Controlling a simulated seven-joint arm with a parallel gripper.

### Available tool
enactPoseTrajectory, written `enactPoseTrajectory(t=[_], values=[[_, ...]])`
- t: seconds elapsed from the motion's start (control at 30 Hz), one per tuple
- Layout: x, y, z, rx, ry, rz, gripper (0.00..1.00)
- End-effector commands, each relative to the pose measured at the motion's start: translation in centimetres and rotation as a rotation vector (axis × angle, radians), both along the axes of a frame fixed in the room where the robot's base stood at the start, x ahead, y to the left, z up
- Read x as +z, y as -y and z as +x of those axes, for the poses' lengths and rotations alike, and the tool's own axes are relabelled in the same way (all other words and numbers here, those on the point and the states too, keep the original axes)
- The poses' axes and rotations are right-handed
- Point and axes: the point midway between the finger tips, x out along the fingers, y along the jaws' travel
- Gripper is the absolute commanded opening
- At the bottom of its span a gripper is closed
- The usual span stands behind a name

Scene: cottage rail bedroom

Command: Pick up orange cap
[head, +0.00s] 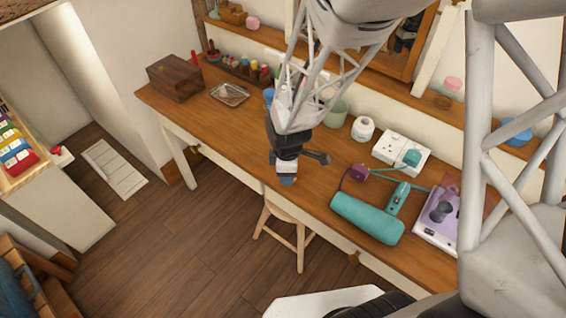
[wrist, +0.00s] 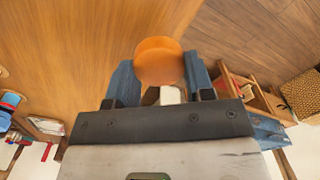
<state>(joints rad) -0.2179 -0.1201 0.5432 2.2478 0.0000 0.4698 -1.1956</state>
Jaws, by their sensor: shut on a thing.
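The orange cap (wrist: 159,60) is a round, flat-topped orange piece in the wrist view. It sits between the two blue fingertips of my gripper (wrist: 161,80), which is shut on it. In the head view my gripper (head: 286,180) points down near the front edge of the wooden desk (head: 225,130), above the stool. The cap cannot be made out there. In the wrist view the cap shows against the wood surface, and its height above it cannot be told.
A wooden stool (head: 300,238) stands under the desk's front edge. A teal hair dryer roll (head: 366,217), white socket block (head: 401,153) and purple device (head: 438,215) lie right. A wooden box (head: 175,79) and small wire tray (head: 230,93) stand left. Desk between is clear.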

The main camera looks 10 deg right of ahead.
Motion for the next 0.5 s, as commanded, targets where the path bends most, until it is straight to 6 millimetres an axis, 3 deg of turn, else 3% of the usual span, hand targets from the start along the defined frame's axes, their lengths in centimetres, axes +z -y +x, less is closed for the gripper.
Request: enactPoseTrajectory(t=[0.5], values=[[0.09, 0.25, -1.2, 0.0, 0.0, 0.0, 0.27]])
